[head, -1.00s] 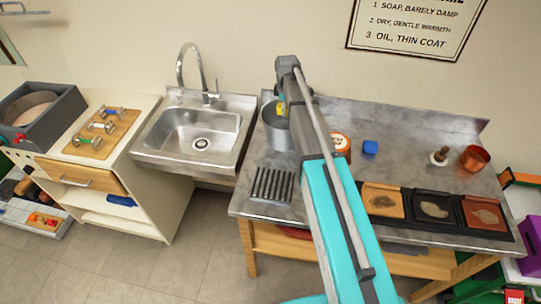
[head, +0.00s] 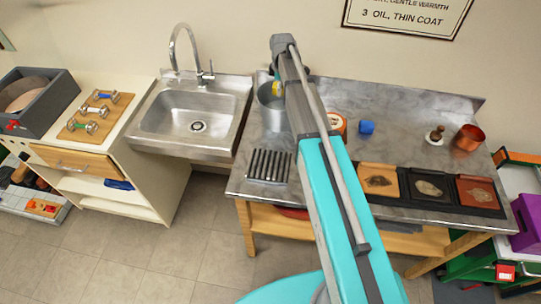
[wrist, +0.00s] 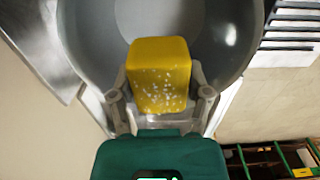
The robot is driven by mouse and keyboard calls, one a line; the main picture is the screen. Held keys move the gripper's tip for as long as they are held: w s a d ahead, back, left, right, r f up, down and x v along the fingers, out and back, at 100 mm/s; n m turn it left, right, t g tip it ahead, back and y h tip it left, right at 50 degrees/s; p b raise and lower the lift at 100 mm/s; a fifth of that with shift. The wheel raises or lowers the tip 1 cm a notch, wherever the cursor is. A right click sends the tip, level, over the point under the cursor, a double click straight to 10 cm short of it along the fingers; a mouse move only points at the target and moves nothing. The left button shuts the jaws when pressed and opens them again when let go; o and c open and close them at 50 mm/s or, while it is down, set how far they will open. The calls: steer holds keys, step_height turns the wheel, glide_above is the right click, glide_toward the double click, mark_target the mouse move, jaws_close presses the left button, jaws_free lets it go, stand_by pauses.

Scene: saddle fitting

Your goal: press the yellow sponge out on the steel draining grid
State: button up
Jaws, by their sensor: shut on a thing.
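The yellow sponge (wrist: 158,72), dotted with white specks, is held between the two fingers of my gripper (wrist: 159,90) in the wrist view. A bit of it shows beside my arm in the head view (head: 276,88). My gripper is over the mouth of the grey metal bucket (head: 269,112), whose inside fills the wrist view behind the sponge (wrist: 88,38). The steel draining grid (head: 268,166) lies on the bench in front of the bucket, with nothing on it. Its slats show at the top right of the wrist view (wrist: 291,28). My arm hides most of the gripper in the head view.
The sink (head: 198,118) is left of the metal-topped bench (head: 395,115). Right of my arm are an orange tin (head: 337,123), a blue block (head: 366,127), a brush (head: 435,134), a copper cup (head: 467,138) and leather samples in a black tray (head: 430,200).

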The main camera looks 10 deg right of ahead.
steer(key=shift+r+p, duration=3.05)
steer(key=shift+r, duration=0.2)
steer(key=shift+f+b, duration=0.95)
steer(key=shift+d, duration=0.1)
